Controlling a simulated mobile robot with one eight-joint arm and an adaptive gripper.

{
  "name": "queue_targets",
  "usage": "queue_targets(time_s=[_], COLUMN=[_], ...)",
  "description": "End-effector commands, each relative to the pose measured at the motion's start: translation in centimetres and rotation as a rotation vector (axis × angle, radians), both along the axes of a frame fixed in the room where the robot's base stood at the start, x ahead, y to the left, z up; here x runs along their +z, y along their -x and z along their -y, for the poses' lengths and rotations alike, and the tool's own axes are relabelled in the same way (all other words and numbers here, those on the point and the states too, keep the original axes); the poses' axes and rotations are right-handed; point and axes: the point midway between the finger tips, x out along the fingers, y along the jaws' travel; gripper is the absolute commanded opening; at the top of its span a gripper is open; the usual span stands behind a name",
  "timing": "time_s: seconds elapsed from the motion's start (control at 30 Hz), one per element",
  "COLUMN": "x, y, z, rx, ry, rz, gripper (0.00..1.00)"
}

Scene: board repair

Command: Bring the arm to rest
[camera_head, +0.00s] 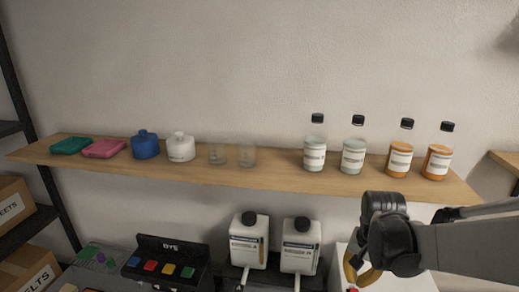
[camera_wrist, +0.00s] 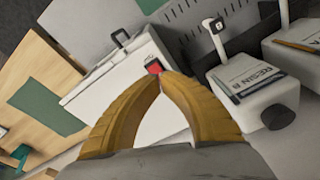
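My gripper (camera_head: 357,272) is at the lower right in the head view, below the shelf and in front of a white box. In the wrist view my gripper (camera_wrist: 164,78) has its two yellow fingers curved together, with the tips meeting and nothing visible between them. My grey arm reaches in from the right edge of the head view. The fingertips overlap the white box (camera_wrist: 115,80) in the wrist view, close to its red button (camera_wrist: 154,67). I cannot tell whether they touch it.
A wooden shelf (camera_head: 280,178) above carries teal and pink cases, blue and white containers, glasses and several black-capped bottles. Two white jugs (camera_head: 243,247) (camera_head: 299,254) stand left of my gripper. A black box with coloured buttons (camera_head: 168,267) is further left.

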Motion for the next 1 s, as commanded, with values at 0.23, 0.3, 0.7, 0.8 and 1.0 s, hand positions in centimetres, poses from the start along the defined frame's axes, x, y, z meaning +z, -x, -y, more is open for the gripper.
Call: queue_targets(time_s=[0.23,0.3,0.7,0.8,1.0], x=[0.4,0.2,-2.6,-2.8,-2.8], y=[4.2,5.5,11.2,11.6,11.7], z=[-3.6,-4.4,-7.7,-7.9,-8.0], rx=[0.22,0.279,0.545,0.567,0.573], ry=[0.057,0.076,0.183,0.194,0.196], rz=[0.183,0.234,0.468,0.49,0.496], gripper=[0.0,0.0,0.0,0.0,0.0])
